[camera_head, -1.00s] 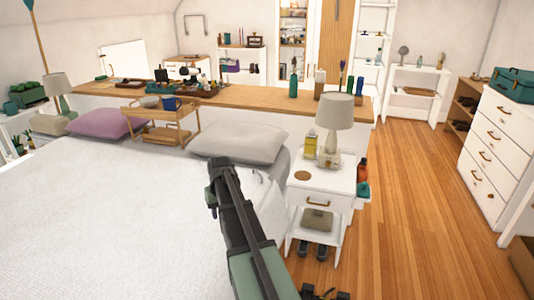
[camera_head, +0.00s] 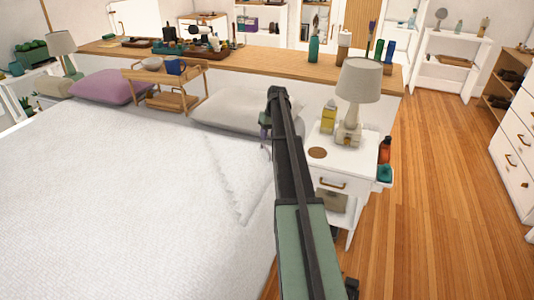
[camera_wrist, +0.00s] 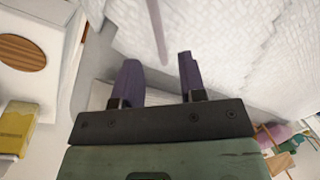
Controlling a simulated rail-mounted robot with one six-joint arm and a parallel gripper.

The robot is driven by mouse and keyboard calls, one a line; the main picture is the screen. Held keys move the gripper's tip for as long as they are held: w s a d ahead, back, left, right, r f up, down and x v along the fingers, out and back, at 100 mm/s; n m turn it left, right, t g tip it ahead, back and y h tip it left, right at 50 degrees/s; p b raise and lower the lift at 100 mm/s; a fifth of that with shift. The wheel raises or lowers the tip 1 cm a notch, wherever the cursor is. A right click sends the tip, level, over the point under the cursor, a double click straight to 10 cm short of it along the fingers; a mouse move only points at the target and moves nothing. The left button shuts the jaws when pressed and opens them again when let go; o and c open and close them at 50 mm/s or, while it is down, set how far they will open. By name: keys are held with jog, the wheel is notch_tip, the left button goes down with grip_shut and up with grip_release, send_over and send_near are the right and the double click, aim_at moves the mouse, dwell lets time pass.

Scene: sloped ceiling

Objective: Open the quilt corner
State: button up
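The white textured quilt (camera_head: 110,200) covers the bed. Near its right side, beside my arm, a jagged seam or folded edge shows as a bent line on it. My gripper (camera_head: 264,128) is over the right side of the bed, close to the grey-white pillow, and my arm hides part of the quilt's right edge. In the wrist view, the two purple fingers of my gripper (camera_wrist: 158,62) stand apart with nothing clearly held between them. The quilt (camera_wrist: 225,35) lies beyond the fingertips there; I cannot tell whether they touch it.
A white nightstand (camera_head: 357,160) with a lamp (camera_head: 358,85) and a yellow box (camera_head: 328,118) stands just right of my arm. A grey-white pillow (camera_head: 225,110) and a purple pillow (camera_head: 110,87) lie at the bed's head. Wooden floor (camera_head: 440,190) is clear at right.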

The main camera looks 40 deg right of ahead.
jog(key=f+b, duration=0.2)
jog(key=f, duration=0.1)
jog(key=a+f+b, duration=0.1)
jog(key=f, duration=0.1)
jog(key=shift+w+f, duration=0.15)
jog(key=shift+r, duration=0.2)
grip_shut()
